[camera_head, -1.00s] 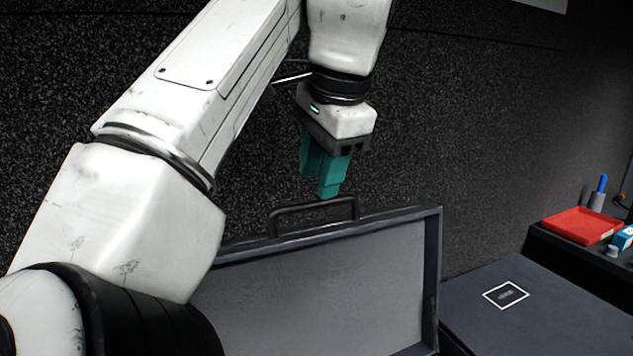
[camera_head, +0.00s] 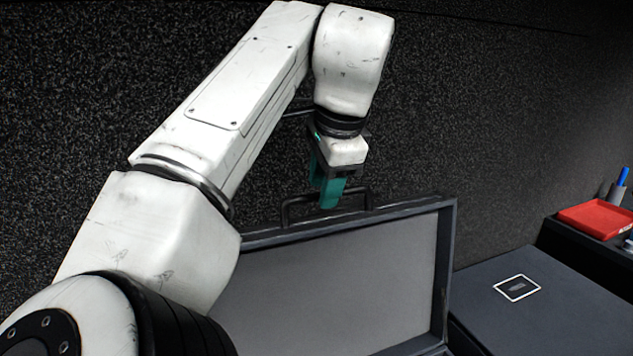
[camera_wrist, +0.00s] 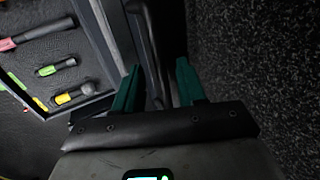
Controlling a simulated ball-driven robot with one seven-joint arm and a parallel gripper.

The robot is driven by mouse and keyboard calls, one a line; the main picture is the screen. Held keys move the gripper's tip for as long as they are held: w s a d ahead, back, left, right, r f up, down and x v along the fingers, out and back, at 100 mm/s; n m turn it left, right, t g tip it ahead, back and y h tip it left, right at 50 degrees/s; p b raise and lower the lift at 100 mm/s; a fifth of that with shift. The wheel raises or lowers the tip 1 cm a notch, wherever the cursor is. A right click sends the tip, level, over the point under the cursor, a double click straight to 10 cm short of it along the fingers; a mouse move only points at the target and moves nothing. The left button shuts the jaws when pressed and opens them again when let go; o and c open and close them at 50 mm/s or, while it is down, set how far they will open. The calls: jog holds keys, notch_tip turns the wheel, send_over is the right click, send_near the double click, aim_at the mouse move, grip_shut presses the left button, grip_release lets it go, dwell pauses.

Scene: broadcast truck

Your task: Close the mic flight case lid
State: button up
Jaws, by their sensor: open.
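The mic flight case lid (camera_head: 335,285) stands raised, its grey inner face toward the head camera and its dark handle (camera_head: 300,197) on the top edge. My gripper (camera_head: 328,200) points down at the handle, with teal fingers partly in front of it. The fingers are open. In the wrist view, the dark lid edge and handle show between and beside the spread fingers of my gripper (camera_wrist: 158,90). Whether the fingers touch the handle I cannot tell. The case's lower part with several coloured-band microphones (camera_wrist: 60,65) shows at left in the wrist view. My arm hides the lid's left side.
A dark speckled wall (camera_head: 490,110) stands close behind the lid.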

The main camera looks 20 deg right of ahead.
jog(key=shift+w+f, duration=0.1)
jog(key=shift+f, duration=0.1)
grip_shut()
dwell(0.3)
dwell(0.3)
